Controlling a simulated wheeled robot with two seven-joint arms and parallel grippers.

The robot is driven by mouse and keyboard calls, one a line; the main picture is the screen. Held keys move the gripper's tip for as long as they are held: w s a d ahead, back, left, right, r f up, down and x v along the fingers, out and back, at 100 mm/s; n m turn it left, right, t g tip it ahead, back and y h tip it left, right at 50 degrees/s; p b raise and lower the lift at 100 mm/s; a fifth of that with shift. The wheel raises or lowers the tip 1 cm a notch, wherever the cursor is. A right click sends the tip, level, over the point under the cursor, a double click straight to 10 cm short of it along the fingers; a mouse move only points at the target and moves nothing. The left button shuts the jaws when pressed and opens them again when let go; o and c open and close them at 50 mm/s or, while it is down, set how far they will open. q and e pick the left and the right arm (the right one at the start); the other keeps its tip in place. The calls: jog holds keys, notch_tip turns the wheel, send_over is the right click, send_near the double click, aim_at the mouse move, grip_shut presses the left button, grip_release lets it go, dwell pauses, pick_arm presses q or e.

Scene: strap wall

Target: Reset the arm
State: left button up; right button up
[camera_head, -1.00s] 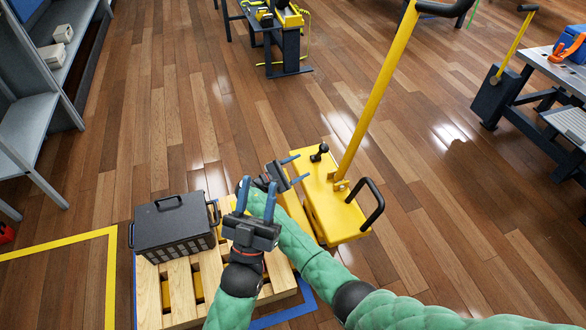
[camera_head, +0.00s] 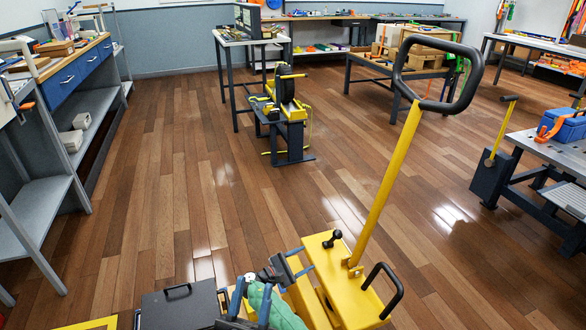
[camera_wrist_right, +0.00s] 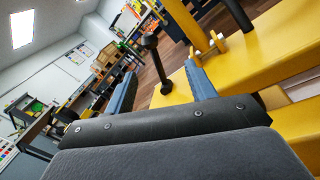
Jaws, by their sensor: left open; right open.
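My right gripper (camera_head: 303,260) is open, its two blue fingers reaching toward the yellow pallet jack body (camera_head: 345,285) in the head view. In the right wrist view its fingers (camera_wrist_right: 161,72) are apart, and a black knobbed lever (camera_wrist_right: 153,58) shows between them in the picture; I cannot tell whether they touch anything. My left gripper (camera_head: 250,294) is open at the bottom of the head view, left of the right one, beside a dark case (camera_head: 180,306). Both grippers look empty. Most of both arms is cut off below the picture.
The jack's yellow handle (camera_head: 385,185) rises to a black loop grip (camera_head: 437,78). Grey shelves (camera_head: 45,205) stand at left. A yellow-and-black machine on a stand (camera_head: 285,115) is further back. A workbench (camera_head: 555,150) is at right. The wooden floor between is clear.

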pick_arm(q)
notch_tip(320, 180, down, 6)
jog(key=w+a+g+y+p, duration=0.2)
jog(key=g+y+p, duration=0.2)
jog(key=g+p, duration=0.75)
pick_arm(e)
jog(key=s+d+m+g+y, duration=0.3)
jog(key=s+m+y, duration=0.15)
jog(key=s, duration=0.75)
jog(key=s+d+m+g+y, duration=0.3)
jog(key=s+y, duration=0.2)
jog(key=s, duration=0.8)
pick_arm(q)
jog(key=s+a+f+g+y+p, duration=0.1)
jog(key=s+a+g+p, duration=0.1)
jog(key=s+g+p, duration=0.2)
jog(key=s+a+f+g+y+p, duration=0.1)
jog(key=s+a+g+p, duration=0.2)
jog(key=s+g+p, duration=0.2)
jog(key=s+g, duration=0.3)
jog(key=s, duration=0.4)
jog(key=shift+s+a+f, duration=0.25)
jog(key=shift+s, duration=0.15)
pick_arm(e)
jog(key=s+d+r+m+y, duration=0.2)
jog(key=s+r+m+y, duration=0.5)
jog(key=s+r, duration=1.5)
jog(key=shift+s+d+r+g+y, duration=0.3)
jog(key=shift+s+y, duration=0.35)
jog(key=shift+y, duration=0.3)
